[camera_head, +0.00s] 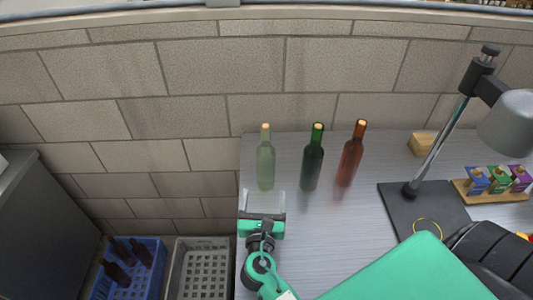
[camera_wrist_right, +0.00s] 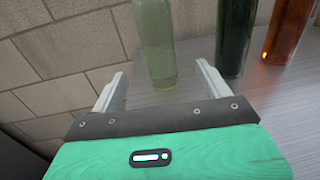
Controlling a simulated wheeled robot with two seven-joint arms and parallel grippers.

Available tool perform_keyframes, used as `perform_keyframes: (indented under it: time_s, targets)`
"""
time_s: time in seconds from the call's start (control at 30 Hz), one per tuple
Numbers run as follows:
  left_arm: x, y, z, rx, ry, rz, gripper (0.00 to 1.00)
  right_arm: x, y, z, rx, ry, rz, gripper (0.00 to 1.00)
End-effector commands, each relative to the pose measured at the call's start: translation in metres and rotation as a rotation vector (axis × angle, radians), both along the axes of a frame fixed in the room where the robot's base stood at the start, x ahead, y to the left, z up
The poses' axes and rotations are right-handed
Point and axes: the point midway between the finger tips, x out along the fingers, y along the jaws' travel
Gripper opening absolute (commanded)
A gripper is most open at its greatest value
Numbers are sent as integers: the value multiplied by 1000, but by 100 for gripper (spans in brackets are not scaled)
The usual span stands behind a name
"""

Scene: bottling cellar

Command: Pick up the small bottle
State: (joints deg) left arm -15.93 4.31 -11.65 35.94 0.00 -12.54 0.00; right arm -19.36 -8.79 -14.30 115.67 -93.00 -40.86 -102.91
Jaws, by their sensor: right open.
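Three corked bottles stand upright in a row on the grey table (camera_head: 330,240). The pale clear-green bottle (camera_head: 265,165) is at the left, the dark green bottle (camera_head: 313,165) in the middle, and the red-brown bottle (camera_head: 351,160) at the right. The pale one looks slightly shorter. My right gripper (camera_head: 264,200) is open and empty, just in front of the pale bottle. In the right wrist view, the pale bottle (camera_wrist_right: 156,40) stands ahead between the lines of the open fingers (camera_wrist_right: 161,82); its top is cut off. My left gripper is not in view.
A lamp (camera_head: 430,150) on a dark base, a wooden block (camera_head: 421,144) and a wooden rack (camera_head: 490,193) of small cartons stand at the right. A brick wall rises behind. Blue (camera_head: 153,275) and grey (camera_head: 202,245) crates are low at left.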

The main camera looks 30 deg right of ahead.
Motion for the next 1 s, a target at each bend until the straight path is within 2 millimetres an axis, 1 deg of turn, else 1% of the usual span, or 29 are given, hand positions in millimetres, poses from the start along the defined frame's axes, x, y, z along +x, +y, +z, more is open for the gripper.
perform_keyframes:
  time_s: [0.03, 0.1, 0.2, 0.27, 0.37, 0.43, 0.6, 0.67, 0.8, 0.9, 1.0]
  targets:
    - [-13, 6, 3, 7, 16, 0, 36, 7, -4, 3, -2, -1, 0, 79]
    - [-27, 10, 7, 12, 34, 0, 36, 18, -11, 4, -3, -3, -2, 79]
    - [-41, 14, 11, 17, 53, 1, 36, 35, -21, 4, -3, -2, -1, 79]
    - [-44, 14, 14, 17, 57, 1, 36, 45, -27, 5, -2, -3, -1, 79]
    - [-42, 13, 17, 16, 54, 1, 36, 58, -35, 3, -3, -2, -1, 79]
    - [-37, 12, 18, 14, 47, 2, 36, 64, -39, 3, -1, -2, -1, 79]
    - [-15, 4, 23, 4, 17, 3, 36, 73, -44, 3, -1, -1, -1, 79]
    - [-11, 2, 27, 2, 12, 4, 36, 79, -47, 6, -2, -3, -1, 79]
    - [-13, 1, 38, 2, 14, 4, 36, 98, -57, 10, -2, -1, -2, 79]
    - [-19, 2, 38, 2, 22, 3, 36, 108, -63, 8, -3, -1, 0, 79]
    - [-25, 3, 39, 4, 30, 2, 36, 114, -67, 7, -1, 0, -1, 79]
